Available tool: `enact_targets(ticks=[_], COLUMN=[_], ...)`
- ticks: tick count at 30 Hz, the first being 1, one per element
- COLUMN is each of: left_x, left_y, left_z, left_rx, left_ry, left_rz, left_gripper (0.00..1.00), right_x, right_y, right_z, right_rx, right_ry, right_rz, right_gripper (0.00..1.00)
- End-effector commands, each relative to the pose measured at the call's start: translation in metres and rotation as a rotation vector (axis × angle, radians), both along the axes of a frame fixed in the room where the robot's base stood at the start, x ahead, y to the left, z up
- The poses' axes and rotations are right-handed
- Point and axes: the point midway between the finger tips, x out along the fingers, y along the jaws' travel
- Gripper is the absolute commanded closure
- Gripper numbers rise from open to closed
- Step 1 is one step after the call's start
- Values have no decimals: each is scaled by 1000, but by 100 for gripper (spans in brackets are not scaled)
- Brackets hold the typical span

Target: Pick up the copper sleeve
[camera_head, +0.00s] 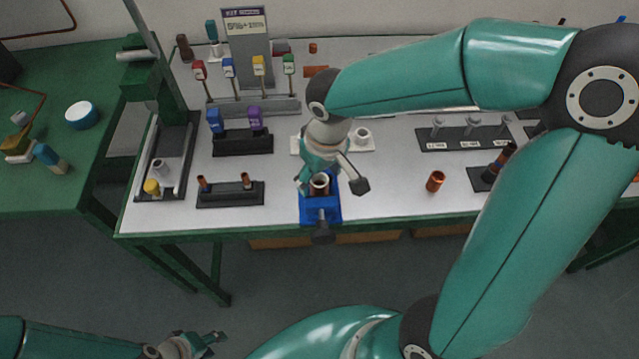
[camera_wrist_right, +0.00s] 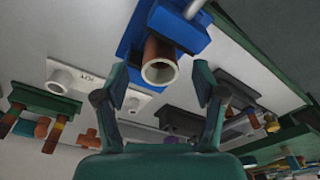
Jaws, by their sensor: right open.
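A short copper sleeve (camera_head: 435,181) is on the white tabletop in the head view, right of the blue vise (camera_head: 320,212). A brown, copper-toned tube with a pale rim (camera_head: 319,184) is upright in the vise. In the right wrist view, this tube (camera_wrist_right: 160,68) shows its open end between my fingers, with the blue vise (camera_wrist_right: 200,38) behind it. My right gripper (camera_head: 331,184) is open above the vise, its fingers on either side of the tube. I see no contact. My left gripper (camera_head: 203,343) is at the bottom edge, away from the table; its opening is unclear.
A dark block with two copper rods (camera_head: 230,194) stands left of the vise. A dark stand with a brown rod (camera_head: 490,172) is right of the copper sleeve. A white plate with a ring (camera_head: 362,138) lies behind the vise. The tabletop around the sleeve is clear.

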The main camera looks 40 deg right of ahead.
Motion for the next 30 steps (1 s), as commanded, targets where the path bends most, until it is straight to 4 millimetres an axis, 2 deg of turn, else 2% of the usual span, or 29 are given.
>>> enact_targets(ticks=[3,10,22,30], left_x=[0,0,0,0], left_y=[0,0,0,0], left_z=[-1,-1,-1,-1], left_rx=[0,0,0,0], left_ry=[0,0,0,0], left_rz=[0,0,0,0], left_gripper=[60,60,60,60], right_x=[1,1,1,1], right_y=[0,0,0,0], right_z=[-10,-11,-11,-10], right_rx=[0,0,0,0], right_ry=[1,-1,0,0], right_rz=[0,0,0,0], right_gripper=[30,30,96,96])
